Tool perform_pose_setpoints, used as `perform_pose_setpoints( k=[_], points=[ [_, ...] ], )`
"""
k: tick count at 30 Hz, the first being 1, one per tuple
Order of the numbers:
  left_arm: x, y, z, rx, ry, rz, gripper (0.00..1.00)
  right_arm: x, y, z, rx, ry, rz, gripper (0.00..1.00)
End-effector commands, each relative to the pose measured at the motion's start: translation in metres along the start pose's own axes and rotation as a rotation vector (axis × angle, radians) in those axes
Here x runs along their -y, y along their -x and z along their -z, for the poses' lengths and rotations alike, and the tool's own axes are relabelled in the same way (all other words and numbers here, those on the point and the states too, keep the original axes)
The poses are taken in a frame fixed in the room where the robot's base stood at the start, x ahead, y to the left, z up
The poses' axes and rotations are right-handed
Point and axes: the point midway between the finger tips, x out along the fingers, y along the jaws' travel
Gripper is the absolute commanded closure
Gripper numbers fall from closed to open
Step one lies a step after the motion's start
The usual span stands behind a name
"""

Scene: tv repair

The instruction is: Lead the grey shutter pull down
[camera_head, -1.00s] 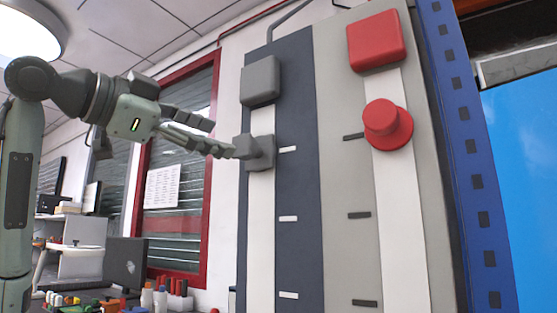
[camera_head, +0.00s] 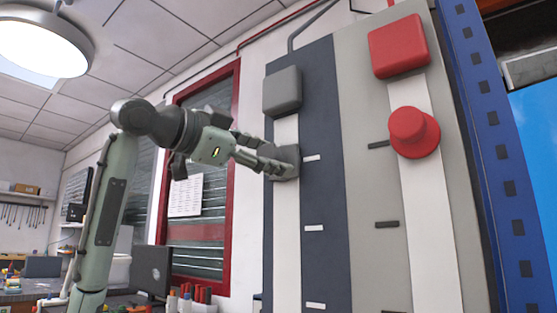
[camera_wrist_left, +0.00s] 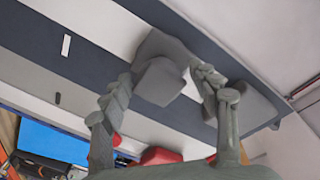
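The grey shutter pull (camera_head: 289,163) is a small grey block on the white strip at the left of the panel, below a grey box (camera_head: 282,92). My left gripper (camera_head: 276,164) reaches it from the left, with its fingertips at the pull. In the left wrist view the pull (camera_wrist_left: 160,80) lies between the two fingers (camera_wrist_left: 162,77), which stand apart on either side. A small gap seems to show on the right side; firm contact cannot be made out. My right gripper is not in view.
A red knob (camera_head: 413,133) and a red box (camera_head: 398,46) sit on the panel's right white strip. A red-framed window (camera_head: 230,170) is behind my left arm. A monitor (camera_head: 152,269) and small bottles stand at lower left.

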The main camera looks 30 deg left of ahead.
Motion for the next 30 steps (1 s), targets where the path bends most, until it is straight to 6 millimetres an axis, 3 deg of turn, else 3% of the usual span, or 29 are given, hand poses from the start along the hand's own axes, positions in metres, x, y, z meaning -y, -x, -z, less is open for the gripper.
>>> perform_pose_setpoints(
  k=[2,11,30],
  points=[
    [0.000,0.000,0.000,0.000,0.000,0.000,0.50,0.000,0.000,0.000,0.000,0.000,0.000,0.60],
    [0.000,0.001,0.000,0.000,0.000,0.000,0.87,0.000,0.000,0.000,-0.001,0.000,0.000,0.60],
    [-0.018,0.001,-0.018,0.000,0.000,0.000,0.88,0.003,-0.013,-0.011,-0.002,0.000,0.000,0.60]
  ],
)
